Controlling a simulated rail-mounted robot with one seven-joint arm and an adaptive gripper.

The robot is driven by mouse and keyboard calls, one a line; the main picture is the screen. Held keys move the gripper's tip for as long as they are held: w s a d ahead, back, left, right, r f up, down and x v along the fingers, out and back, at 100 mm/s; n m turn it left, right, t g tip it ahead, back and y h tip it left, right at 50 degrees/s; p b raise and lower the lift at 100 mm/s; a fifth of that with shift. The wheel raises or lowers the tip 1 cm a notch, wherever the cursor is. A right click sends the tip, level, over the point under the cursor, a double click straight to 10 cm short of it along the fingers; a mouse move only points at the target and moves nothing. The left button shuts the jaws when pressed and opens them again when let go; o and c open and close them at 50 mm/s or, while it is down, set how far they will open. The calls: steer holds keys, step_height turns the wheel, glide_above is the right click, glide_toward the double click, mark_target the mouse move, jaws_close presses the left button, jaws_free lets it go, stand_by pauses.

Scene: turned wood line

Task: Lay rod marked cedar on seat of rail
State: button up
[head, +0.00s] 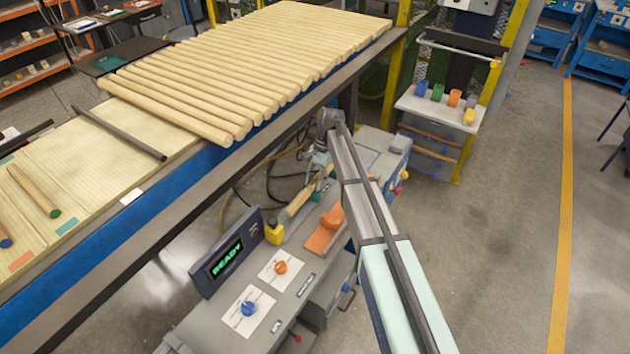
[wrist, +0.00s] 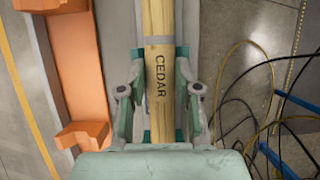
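The rod marked cedar (wrist: 159,72) is pale wood with dark CEDAR lettering and a grey band, and runs lengthwise through the wrist view. My gripper (wrist: 161,68) has its green finger pads close against both sides of the rod and appears shut on it. In the head view my gripper (head: 321,163) is over the grey bench, with the rod (head: 301,199) slanting out below it. The orange rail (head: 322,238) lies on the bench, beside the rod. In the wrist view the rail (wrist: 75,65) is left of the rod, with a raised block at each end and a bare seat.
The grey bench (head: 257,333) carries a READY display (head: 226,258), a yellow item (head: 274,233), a blue knob (head: 248,308) and an orange knob (head: 281,267). A long table (head: 150,150) with many pale rods stands behind. Cables (wrist: 262,90) hang at the wrist view's right.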

steer(key=shift+o, duration=1.1)
steer(key=shift+s+f, duration=0.15)
steer(key=shift+f, duration=0.25)
steer(key=shift+r, duration=0.15)
steer(key=shift+w+r, duration=0.25)
steer(key=shift+r, duration=0.45)
steer(key=b+v, duration=0.3)
steer(key=v, duration=0.8)
steer(key=shift+r+b, duration=0.35)
steer(key=shift+r, duration=0.05)
